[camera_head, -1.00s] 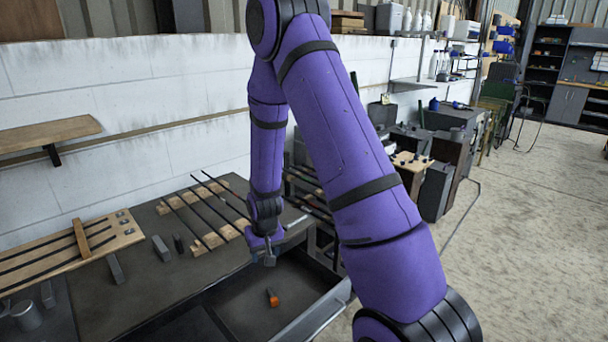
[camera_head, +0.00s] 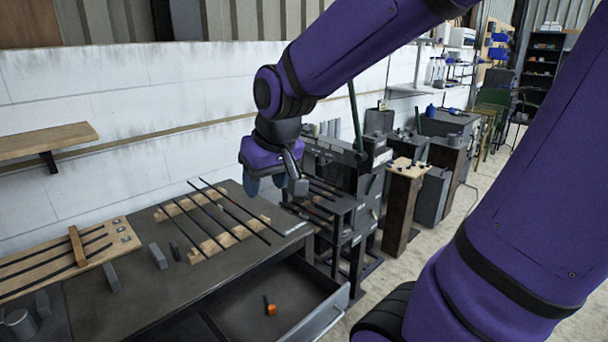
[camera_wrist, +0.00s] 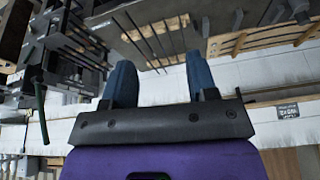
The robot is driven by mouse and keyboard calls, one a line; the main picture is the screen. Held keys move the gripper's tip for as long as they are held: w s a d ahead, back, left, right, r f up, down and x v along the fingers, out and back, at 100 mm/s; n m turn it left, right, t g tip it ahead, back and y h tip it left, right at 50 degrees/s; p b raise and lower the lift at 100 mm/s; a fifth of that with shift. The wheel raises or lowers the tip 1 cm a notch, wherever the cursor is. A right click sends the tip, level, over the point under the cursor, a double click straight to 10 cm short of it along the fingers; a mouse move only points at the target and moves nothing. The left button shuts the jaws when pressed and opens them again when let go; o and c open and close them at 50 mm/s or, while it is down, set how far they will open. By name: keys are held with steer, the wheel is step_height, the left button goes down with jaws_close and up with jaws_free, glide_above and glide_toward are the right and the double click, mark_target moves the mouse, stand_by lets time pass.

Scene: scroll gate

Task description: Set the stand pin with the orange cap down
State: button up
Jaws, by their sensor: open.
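The stand pin with the orange cap (camera_head: 270,309) lies in the open drawer (camera_head: 242,322) at the bottom of the head view. Its dark shank points away and the orange cap is toward the camera. My gripper (camera_head: 266,183) is open and empty, raised near the far right end of the bench, well above and behind the pin. In the wrist view its two blue fingers (camera_wrist: 160,72) stand apart with nothing between them. The pin cannot be made out in the wrist view.
The bench (camera_head: 134,308) carries a wooden rack with dark rods (camera_head: 214,244), a slotted board (camera_head: 62,262) and small grey blocks. A dark metal stand (camera_head: 350,205) is right of the bench. A wooden-topped pedestal (camera_head: 403,205) stands further right. A wall shelf (camera_head: 42,141) juts out at left.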

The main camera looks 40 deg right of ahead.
steer(key=s+a+r+n+t, duration=0.1)
steer(key=s+r, duration=0.4)
steer(key=s, duration=0.7)
steer(key=shift+a+r, duration=0.2)
steer(key=shift+r, duration=0.05)
steer(key=shift+c, duration=0.2)
stand_by(0.4)
